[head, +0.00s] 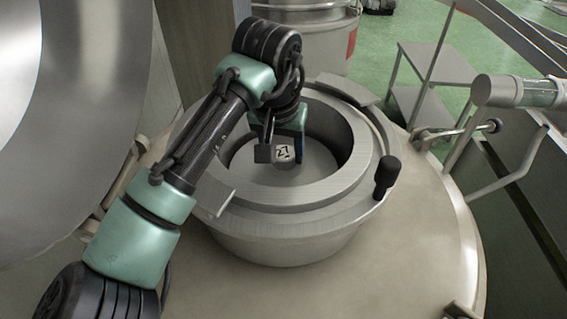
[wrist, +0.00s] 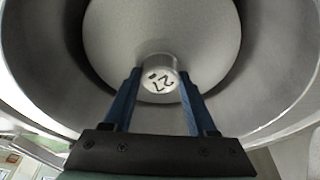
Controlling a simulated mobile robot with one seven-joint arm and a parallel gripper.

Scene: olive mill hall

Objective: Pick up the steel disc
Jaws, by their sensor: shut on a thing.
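The steel disc (wrist: 160,80) is small and round, with black markings that look like "27" on its pale face. In the wrist view it sits between my two blue fingers, and my gripper (wrist: 158,84) is shut on it. In the head view the disc (head: 283,153) shows inside the round metal opening, beside the fingers of my gripper (head: 279,150). The lower part of the disc is hard to make out, and I cannot tell whether it touches the pale floor below.
A thick metal collar (head: 300,222) rings the opening, and its inner wall stands close around my gripper. A black knob (head: 387,172) sticks up at its right. A level glass with a pipe (head: 497,91) and a railing stand further right.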

